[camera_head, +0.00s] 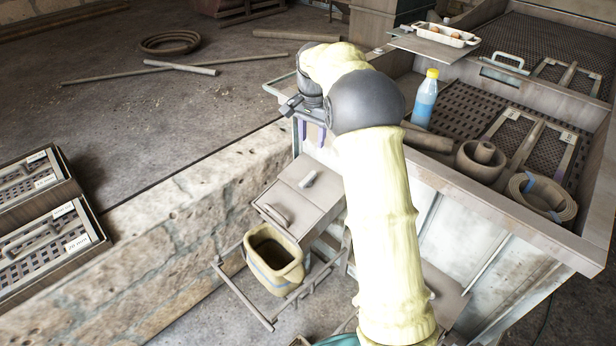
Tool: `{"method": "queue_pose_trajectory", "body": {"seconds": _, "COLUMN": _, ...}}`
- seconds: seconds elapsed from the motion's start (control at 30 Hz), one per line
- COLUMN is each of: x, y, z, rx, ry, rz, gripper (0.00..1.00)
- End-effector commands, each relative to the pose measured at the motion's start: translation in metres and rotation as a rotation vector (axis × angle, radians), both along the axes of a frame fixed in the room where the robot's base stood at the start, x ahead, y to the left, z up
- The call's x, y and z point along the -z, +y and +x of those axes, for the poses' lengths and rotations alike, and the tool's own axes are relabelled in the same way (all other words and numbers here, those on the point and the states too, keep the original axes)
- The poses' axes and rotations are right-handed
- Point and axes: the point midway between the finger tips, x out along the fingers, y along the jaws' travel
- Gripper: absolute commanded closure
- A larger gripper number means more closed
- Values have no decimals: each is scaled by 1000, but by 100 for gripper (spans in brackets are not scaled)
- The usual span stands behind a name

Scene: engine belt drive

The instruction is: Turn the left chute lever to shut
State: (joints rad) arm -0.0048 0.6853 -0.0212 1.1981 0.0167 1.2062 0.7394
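I cannot tell for sure which part is the left chute lever. My gripper (311,133) is above this panel, by the machine's upper left corner. Its two purple fingers point down and are apart, with nothing seen between them. My arm and wrist hide part of the machine's left edge.
A tan bucket (272,262) stands below the panel in a metal frame. The machine's tray holds a blue bottle (425,98), a brown pot (480,160) and a coiled belt (543,196). Mesh-topped boxes (45,245) with labels stand at far left. A stone wall (200,205) runs beside the machine.

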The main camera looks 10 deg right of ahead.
Motion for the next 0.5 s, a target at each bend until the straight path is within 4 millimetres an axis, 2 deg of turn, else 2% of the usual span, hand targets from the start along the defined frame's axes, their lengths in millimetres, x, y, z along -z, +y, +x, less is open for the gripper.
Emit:
{"method": "queue_pose_trajectory", "body": {"seconds": 0.03, "x": 5, "y": 0, "z": 12, "rx": 35, "ry": 7, "rz": 2, "gripper": 60}}
{"method": "queue_pose_trajectory", "body": {"seconds": 0.2, "x": 9, "y": 1, "z": 37, "rx": 152, "ry": 35, "rz": 4, "gripper": 60}}
{"method": "queue_pose_trajectory", "body": {"seconds": 0.5, "x": 9, "y": 1, "z": 48, "rx": 228, "ry": 53, "rz": 4, "gripper": 60}}
